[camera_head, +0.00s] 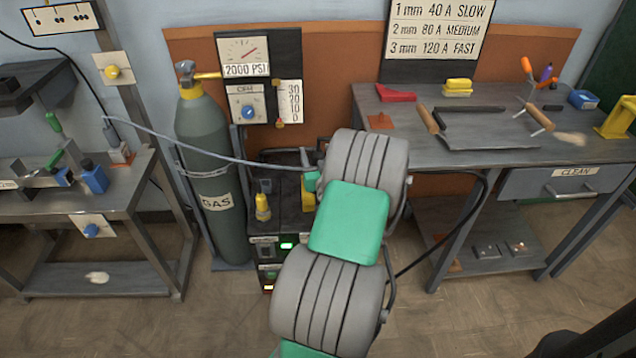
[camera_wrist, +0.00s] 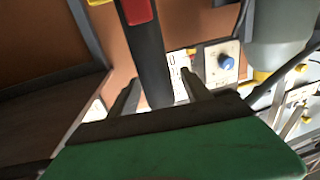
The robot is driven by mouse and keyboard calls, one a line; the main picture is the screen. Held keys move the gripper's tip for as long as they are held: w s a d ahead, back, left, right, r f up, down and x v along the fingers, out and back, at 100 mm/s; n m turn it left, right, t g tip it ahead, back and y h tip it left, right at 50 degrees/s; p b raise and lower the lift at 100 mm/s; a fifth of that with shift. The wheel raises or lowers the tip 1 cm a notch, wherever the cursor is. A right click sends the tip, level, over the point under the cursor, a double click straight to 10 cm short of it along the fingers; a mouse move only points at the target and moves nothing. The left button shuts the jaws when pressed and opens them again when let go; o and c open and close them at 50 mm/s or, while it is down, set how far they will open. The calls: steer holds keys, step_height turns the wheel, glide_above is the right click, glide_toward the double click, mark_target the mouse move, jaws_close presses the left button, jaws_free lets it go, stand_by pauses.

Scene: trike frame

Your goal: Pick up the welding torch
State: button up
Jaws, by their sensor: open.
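In the wrist view, a dark handle with a red patch and a bit of yellow at its end, which looks like the welding torch (camera_wrist: 151,62), runs down between my gripper's fingers. My gripper (camera_wrist: 160,78) is open, with one finger on each side of the handle. I cannot tell whether either finger touches it. The handle's lower end is hidden behind the gripper's dark front edge and green body. In the head view, my arm hides most of my gripper and the torch cannot be made out clearly.
A welding machine (camera_head: 288,243) stands behind my arm, beside a green gas cylinder (camera_head: 207,150). A gauge panel (camera_head: 258,78) is above. A workbench with tools (camera_head: 480,152) is at right, another bench (camera_head: 75,205) at left. Open floor (camera_head: 150,325) lies at lower left.

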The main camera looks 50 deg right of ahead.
steer(key=shift+w+d, duration=0.35)
steer(key=shift+w, duration=0.1)
steer(key=shift+c, duration=0.5)
jaws_close()
